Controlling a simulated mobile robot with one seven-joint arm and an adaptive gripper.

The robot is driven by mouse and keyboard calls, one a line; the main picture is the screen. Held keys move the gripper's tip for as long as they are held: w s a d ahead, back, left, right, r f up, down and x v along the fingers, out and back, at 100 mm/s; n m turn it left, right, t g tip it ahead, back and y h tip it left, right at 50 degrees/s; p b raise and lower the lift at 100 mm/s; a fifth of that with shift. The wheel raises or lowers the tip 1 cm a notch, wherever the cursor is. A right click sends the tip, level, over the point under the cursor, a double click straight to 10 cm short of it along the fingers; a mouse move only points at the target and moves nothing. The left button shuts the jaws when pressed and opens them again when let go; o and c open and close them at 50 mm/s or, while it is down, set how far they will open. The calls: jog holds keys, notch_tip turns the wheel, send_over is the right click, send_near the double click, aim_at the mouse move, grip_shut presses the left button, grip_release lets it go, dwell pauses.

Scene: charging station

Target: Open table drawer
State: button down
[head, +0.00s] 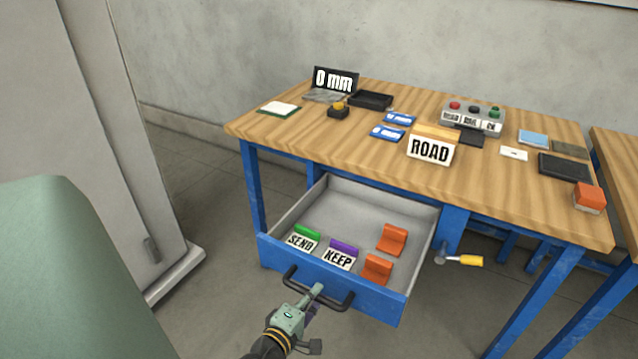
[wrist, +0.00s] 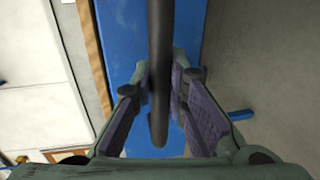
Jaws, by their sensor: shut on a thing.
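The table drawer (head: 330,285) has a blue front and a grey inside, and it stands pulled well out from under the wooden table top (head: 330,135). Its black bar handle (head: 333,306) crosses the drawer front. My gripper (head: 314,295) is at the middle of the handle, in front of the drawer. In the wrist view, the gripper's purple-padded fingers (wrist: 161,95) are shut on the dark handle bar (wrist: 159,60), one on each side. The blue drawer front (wrist: 197,30) lies behind the bar.
Inside the drawer are a green SEND block (head: 303,239), a purple KEEP block (head: 341,253) and orange blocks (head: 392,239). A yellow-handled tool (head: 461,260) sticks out right of the drawer. A ROAD sign (head: 430,150) and button box (head: 474,116) stand on the table. A grey cabinet (head: 125,150) is at left.

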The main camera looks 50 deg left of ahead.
dwell(0.3)
jog(key=c, duration=1.6)
grip_release()
jog(key=shift+o, duration=0.2)
jog(key=shift+s, duration=0.15)
jog(key=v, duration=0.7)
jog(key=shift+s, duration=0.15)
jog(key=shift+d, duration=0.15)
